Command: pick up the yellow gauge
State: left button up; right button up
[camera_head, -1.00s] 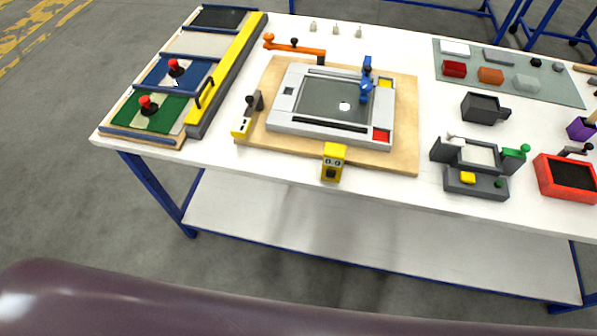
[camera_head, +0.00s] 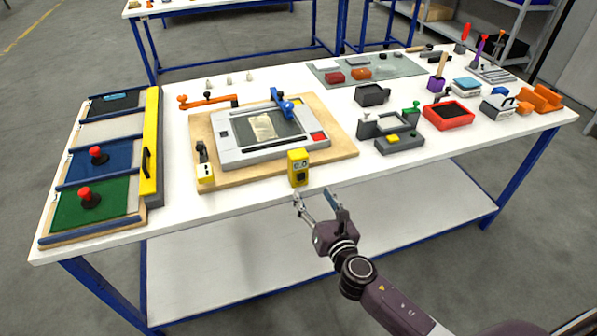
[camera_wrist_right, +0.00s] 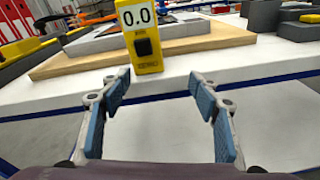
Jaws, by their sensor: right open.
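The yellow gauge (camera_head: 298,168) stands upright at the front edge of the white table, against the front of the wooden board. In the right wrist view the gauge (camera_wrist_right: 145,45) shows a white display reading 0.0 and a dark square below it. My right gripper (camera_head: 319,198) is open and empty, just in front of the table edge and a little below the gauge. In the right wrist view the blue-padded fingers (camera_wrist_right: 160,108) are spread wide, with the gauge beyond them, between them and apart from both. My left gripper is not in view.
A grey-green fixture (camera_head: 400,143) and a red bin (camera_head: 447,115) are at right. The front table strip beside the gauge is clear.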

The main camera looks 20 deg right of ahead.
aim_at(300, 167)
jog(key=r+n, duration=0.1)
jog(key=r, duration=0.1)
jog(key=a+r+t, duration=0.1)
jog(key=r, duration=0.1)
jog(key=w+r+n, duration=0.1)
jog(key=r, duration=0.1)
jog(key=shift+a+r+n+y, duration=0.25)
jog(key=shift+a+n+y, duration=0.05)
jog(key=w, duration=0.2)
jog(key=shift+w+f, duration=0.1)
jog(key=shift+w, duration=0.25)
jog(key=w, duration=0.4)
jog(key=shift+a+f, duration=0.1)
jog(key=shift+a, duration=0.05)
jog(key=shift+w, duration=0.25)
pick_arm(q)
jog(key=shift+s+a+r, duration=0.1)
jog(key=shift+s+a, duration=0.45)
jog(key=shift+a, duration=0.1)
pick_arm(e)
jog(key=shift+c, duration=0.3)
jog(key=c, duration=1.3)
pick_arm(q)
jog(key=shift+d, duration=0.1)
pick_arm(e)
jog(key=shift+c, duration=0.4)
pick_arm(q)
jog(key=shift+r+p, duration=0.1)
jog(key=shift+p, duration=0.2)
